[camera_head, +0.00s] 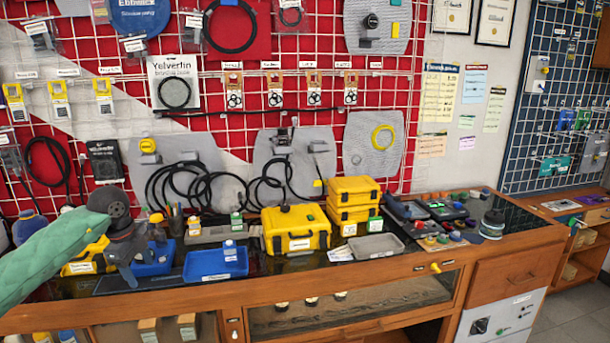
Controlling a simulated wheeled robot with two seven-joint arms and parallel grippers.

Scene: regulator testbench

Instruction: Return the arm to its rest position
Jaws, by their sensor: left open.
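My left arm (45,258), in a green sleeve, comes in from the left. Its dark gripper (130,266) hangs over the left part of the bench counter, fingers pointing down, beside a blue tray (153,262). The gripper is open, and I see nothing held in it. Whether its fingertips touch the counter or tray is unclear. Part of a yellow case (84,266) is hidden behind the arm and gripper. My right gripper is not in view.
A second blue tray (216,265) lies right of the gripper. Farther right are a large yellow case (296,238), stacked yellow cases (353,188) and a grey tray (376,247).

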